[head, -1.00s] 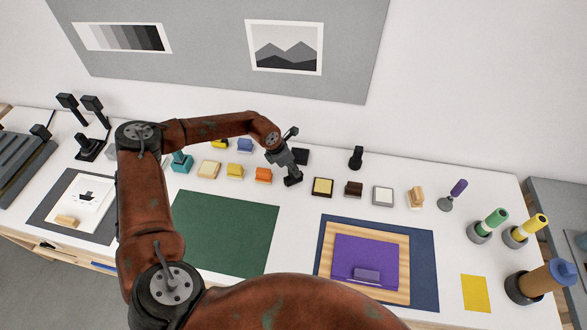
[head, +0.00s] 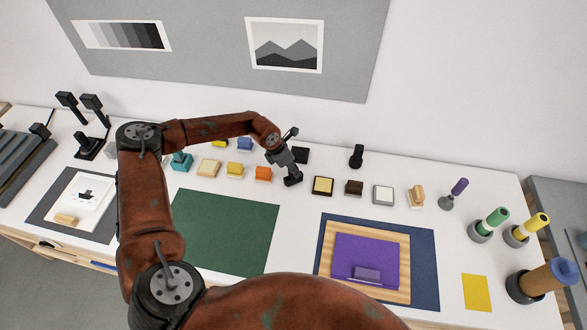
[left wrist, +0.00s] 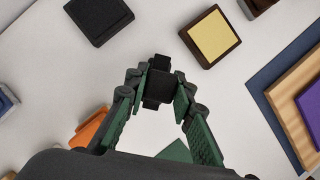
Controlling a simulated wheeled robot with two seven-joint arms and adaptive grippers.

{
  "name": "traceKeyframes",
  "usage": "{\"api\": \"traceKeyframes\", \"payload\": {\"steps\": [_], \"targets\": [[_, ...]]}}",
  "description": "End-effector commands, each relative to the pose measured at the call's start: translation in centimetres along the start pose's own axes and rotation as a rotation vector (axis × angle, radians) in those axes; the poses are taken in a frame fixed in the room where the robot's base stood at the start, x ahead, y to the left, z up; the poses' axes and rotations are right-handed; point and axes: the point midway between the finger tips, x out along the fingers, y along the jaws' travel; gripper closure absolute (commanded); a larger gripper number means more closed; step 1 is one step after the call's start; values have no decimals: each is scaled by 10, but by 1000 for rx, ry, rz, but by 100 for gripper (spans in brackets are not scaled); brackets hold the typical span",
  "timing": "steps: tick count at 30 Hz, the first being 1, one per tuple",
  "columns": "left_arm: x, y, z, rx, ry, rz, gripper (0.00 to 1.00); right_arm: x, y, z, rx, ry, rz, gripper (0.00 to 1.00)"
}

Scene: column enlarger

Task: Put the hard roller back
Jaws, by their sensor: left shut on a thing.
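My left gripper (head: 292,180) is low over the back middle of the white table. In the left wrist view its fingers (left wrist: 158,92) are shut on a small black piece (left wrist: 158,88) with a narrow tab at each end. I cannot tell from its shape whether this is the hard roller, nor whether it touches the table. Roller-like handles stand at the right: a green one (head: 496,218) and a yellow one (head: 535,227) in grey cups, and a thick brown one with a blue end (head: 550,278). My right gripper is not in view.
A black square pad (left wrist: 98,18) and a dark-framed yellow pad (left wrist: 210,37) lie close to the gripper. An orange block (head: 263,175) is on its left. A green mat (head: 225,232) lies in front. A wooden board (head: 322,265) with a purple plate is at the front right.

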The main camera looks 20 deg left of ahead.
Motion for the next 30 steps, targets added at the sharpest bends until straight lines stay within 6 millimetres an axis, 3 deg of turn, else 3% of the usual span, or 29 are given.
{"api": "traceKeyframes", "payload": {"steps": [9,10,18,30], "targets": [[0,0,1,0,-2,0,100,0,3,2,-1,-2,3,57],[0,0,1,0,-2,0,76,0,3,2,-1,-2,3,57],[1,0,0,0,-1,0,58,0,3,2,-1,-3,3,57],[2,0,-1,0,1,0,57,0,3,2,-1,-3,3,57]]}}
